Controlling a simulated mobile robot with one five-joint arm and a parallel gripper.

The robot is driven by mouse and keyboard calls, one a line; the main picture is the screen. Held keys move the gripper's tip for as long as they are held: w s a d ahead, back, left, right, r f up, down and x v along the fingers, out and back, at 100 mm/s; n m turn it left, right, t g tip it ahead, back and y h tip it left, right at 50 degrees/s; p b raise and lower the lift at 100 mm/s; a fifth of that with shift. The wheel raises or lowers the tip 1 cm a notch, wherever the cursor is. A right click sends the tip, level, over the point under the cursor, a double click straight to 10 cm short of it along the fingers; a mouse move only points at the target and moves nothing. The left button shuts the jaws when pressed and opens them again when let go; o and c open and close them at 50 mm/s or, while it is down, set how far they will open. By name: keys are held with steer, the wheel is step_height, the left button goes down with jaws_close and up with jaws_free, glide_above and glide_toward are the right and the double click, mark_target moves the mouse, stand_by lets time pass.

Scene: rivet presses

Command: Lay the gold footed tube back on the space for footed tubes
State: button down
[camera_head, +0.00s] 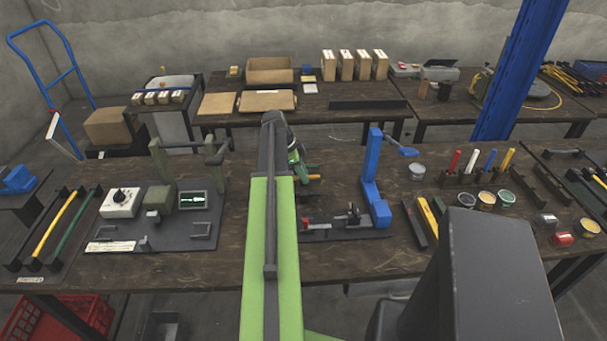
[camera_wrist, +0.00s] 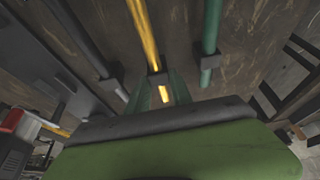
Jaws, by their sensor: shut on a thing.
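In the wrist view my gripper (camera_wrist: 162,93) is shut, with a short gold piece between its green fingers. The gold footed tube (camera_wrist: 147,32) runs up from there, with a dark foot just above the fingers. In the head view my gripper (camera_head: 300,168) is partly hidden by my arm, left of the blue press; a small yellow end (camera_head: 314,177) shows beside it. At the left of the bench, a row of dark feet carries a gold tube (camera_head: 55,222) and a green tube (camera_head: 76,238). A small label is in front, too small to read.
A blue press (camera_head: 373,185) stands just right of my gripper, and a grey-green press (camera_head: 163,160) stands to the left. In the wrist view a green tube (camera_wrist: 211,35) lies beside the gold one.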

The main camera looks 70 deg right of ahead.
steer(key=shift+f+b, duration=0.65)
steer(key=c, duration=1.1)
jaws_free()
steer(key=shift+o, duration=0.2)
steer(key=p+v, duration=1.6)
steer(key=v, duration=0.1)
steer(key=shift+r, duration=0.25)
